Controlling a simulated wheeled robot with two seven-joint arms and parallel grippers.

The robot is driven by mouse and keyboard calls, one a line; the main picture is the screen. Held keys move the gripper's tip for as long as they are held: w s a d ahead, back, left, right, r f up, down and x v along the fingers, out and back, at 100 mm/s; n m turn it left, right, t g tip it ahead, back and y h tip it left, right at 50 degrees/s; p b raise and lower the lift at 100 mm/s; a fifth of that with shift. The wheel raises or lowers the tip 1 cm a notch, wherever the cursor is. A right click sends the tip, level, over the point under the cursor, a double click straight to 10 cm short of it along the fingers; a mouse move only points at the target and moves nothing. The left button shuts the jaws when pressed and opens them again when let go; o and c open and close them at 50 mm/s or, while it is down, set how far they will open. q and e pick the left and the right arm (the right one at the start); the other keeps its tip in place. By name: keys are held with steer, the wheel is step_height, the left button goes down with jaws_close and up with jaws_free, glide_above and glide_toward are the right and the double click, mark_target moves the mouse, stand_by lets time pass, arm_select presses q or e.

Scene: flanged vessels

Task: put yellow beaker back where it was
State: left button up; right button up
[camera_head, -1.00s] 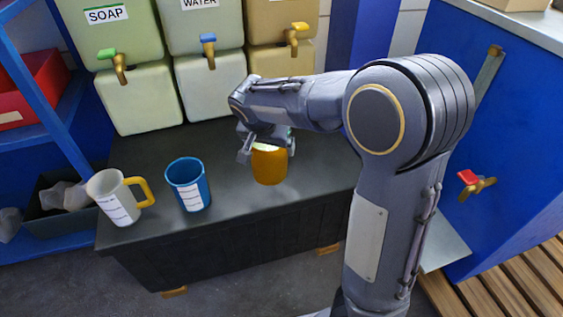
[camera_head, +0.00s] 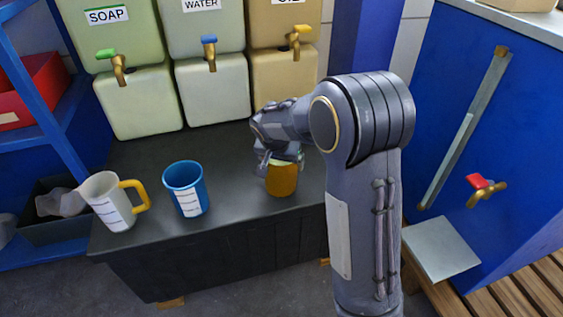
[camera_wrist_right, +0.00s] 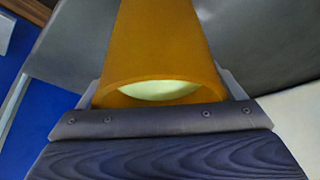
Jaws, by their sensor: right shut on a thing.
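The yellow beaker (camera_head: 282,181) is at the right part of the dark bench top (camera_head: 235,150) in the head view. My right gripper (camera_head: 281,160) is shut on it from above, near its rim. In the right wrist view the beaker (camera_wrist_right: 168,45) fills the middle between the fingers, with a pale inside showing at its rim. I cannot tell whether its base touches the bench. My left gripper is not in view.
A blue beaker (camera_head: 186,189) and a white beaker (camera_head: 109,203) with a yellow handle stand to the left on the bench. Tanks with taps (camera_head: 211,85) line the back. A blue cabinet (camera_head: 440,100) with a red-handled tap (camera_head: 484,190) is at the right.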

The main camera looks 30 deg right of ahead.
steer(key=shift+r, duration=0.1)
steer(key=o, duration=1.5)
steer(key=shift+o, duration=0.2)
